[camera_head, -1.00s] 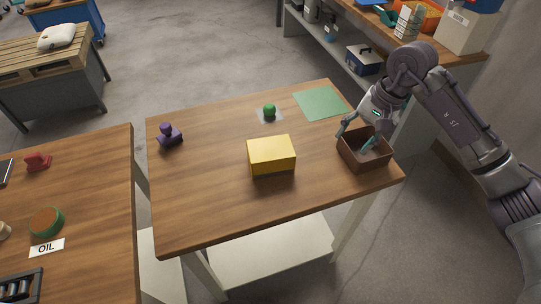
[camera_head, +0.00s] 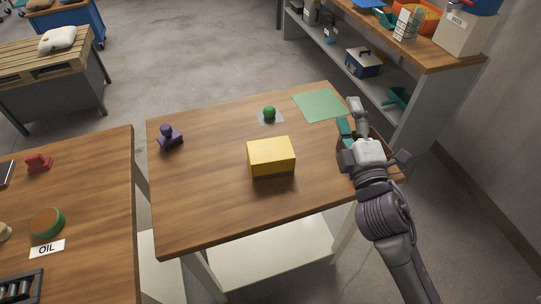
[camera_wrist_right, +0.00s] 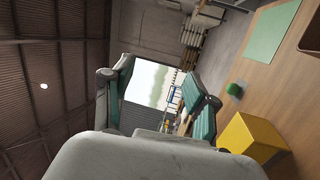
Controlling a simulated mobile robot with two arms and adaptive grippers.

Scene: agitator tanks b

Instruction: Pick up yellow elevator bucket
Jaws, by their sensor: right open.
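The yellow elevator bucket (camera_head: 271,152) looks like a yellow block with a dark lower edge and rests near the middle of the wooden table. It also shows at the lower right of the right wrist view (camera_wrist_right: 252,138). My right gripper (camera_head: 350,115) is to the right of the bucket, above the table's right side, and apart from it. Its fingers (camera_wrist_right: 158,92) are spread with nothing between them. My left gripper is not in view.
A brown open box (camera_head: 381,137) is partly hidden behind my right gripper. A green ball (camera_head: 269,112), a green mat (camera_head: 321,105) and a purple object (camera_head: 170,138) lie on the table (camera_head: 210,200). The tabletop around the bucket is clear.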

